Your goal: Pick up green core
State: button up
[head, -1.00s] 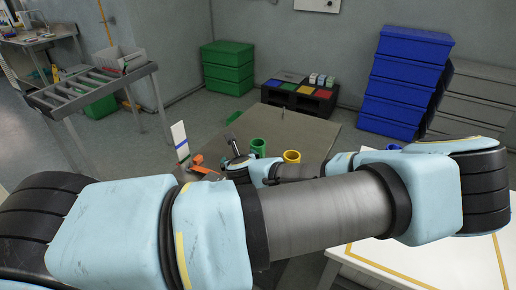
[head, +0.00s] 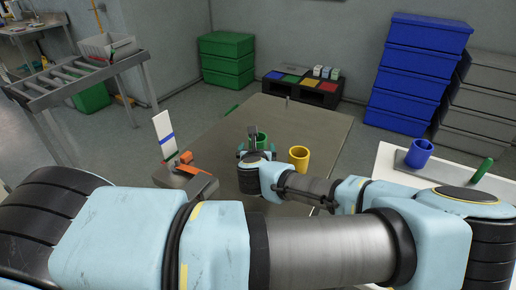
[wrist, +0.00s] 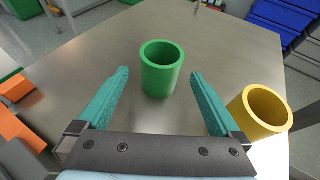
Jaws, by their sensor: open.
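The green core (wrist: 161,72) is a hollow cylinder standing upright on the grey table (wrist: 215,40). In the wrist view it stands ahead of my gripper (wrist: 160,95), roughly midway between the two teal fingers, near the tip level. The fingers are apart, with a gap on each side of the core, and hold nothing. In the head view the green core (head: 262,140) shows just beyond my gripper (head: 252,135), partly hidden by it.
A yellow core (wrist: 260,110) stands close to the right finger. An orange part (head: 186,160) lies on the left. A blue core (head: 419,152) stands on the white table at right. Several blue crates (head: 415,75) stand behind. The far table is clear.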

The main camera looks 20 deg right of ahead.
aim_at(258, 139)
jog(key=p+x, duration=0.3)
jog(key=x, duration=0.7)
jog(key=shift+d+r, duration=0.1)
jog(key=shift+r, duration=0.05)
jog(key=c, duration=1.4)
